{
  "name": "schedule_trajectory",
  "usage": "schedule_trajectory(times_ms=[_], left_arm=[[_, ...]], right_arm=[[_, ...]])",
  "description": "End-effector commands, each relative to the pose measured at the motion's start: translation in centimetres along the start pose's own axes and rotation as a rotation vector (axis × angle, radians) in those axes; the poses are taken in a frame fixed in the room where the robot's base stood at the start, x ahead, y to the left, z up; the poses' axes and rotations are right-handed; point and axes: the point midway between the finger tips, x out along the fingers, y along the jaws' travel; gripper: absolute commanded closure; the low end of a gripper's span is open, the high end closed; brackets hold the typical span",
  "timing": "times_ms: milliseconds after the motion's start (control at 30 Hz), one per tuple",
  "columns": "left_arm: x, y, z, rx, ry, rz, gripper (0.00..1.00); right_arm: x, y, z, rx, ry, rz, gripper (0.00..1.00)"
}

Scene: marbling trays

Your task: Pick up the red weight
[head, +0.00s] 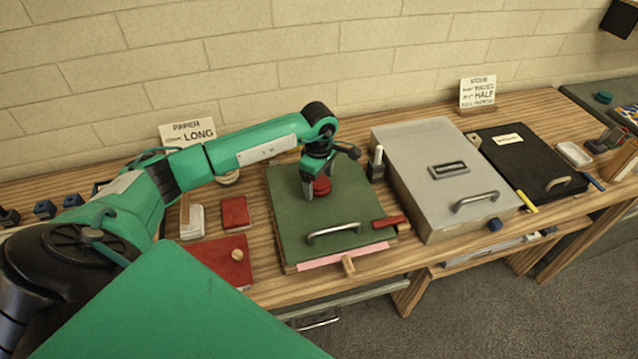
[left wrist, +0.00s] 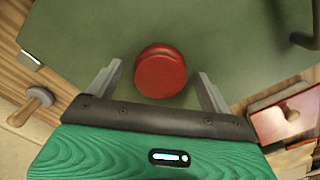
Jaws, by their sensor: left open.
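The red weight (head: 322,186) is a small round red piece on the green board (head: 290,225). In the left wrist view the red weight (left wrist: 160,72) lies between and just ahead of the two grey fingertips. My left gripper (head: 318,190) points down over it, its fingers open on either side. In the left wrist view the left gripper (left wrist: 158,85) shows a gap on both sides of the weight, and no contact is visible. The gripper hides part of the weight in the head view. My right gripper is not in view.
The green board has a metal handle (head: 334,230) at its front and a red-handled tool (head: 389,222) at its right edge. A grey lidded box (head: 420,160) stands to the right, a black board (head: 530,165) beyond it. Red blocks (head: 235,213) lie left.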

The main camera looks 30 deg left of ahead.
Motion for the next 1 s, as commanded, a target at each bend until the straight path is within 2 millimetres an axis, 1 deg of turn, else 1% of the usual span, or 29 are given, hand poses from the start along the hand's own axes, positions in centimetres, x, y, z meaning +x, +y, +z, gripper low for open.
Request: schedule_trajectory(times_ms=[67,100,167,200,367,400,433,767,867,967,1000], left_arm=[[0.0,0.0,0.0,0.0,0.0,0.0,0.17],[0.0,0.0,0.0,0.0,0.0,0.0,0.21],[0.0,0.0,0.0,0.0,0.0,0.0,0.33],[0.0,0.0,0.0,0.0,0.0,0.0,0.41],[0.0,0.0,0.0,0.0,0.0,0.0,0.72],[0.0,0.0,0.0,0.0,0.0,0.0,0.8],[-0.1,0.1,0.0,-0.001,0.0,0.002,0.83],[-0.5,0.1,0.0,-0.001,0.0,0.003,0.83],[-1.2,0.2,0.0,-0.001,0.0,0.004,0.83],[-2.5,0.2,-0.1,-0.001,0.0,0.006,0.83],[-3.1,0.1,-0.1,0.0,0.001,0.007,0.83]], right_arm=[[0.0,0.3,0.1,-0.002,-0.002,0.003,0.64],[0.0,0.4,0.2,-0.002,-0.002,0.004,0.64],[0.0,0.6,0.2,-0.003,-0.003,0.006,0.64],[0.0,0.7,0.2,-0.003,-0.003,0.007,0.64],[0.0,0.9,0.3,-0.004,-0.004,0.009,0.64],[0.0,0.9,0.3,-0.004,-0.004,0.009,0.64],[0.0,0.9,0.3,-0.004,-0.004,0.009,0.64],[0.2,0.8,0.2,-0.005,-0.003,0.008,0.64],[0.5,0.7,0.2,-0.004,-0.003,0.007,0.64],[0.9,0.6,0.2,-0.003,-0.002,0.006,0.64],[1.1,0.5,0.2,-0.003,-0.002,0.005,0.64]])
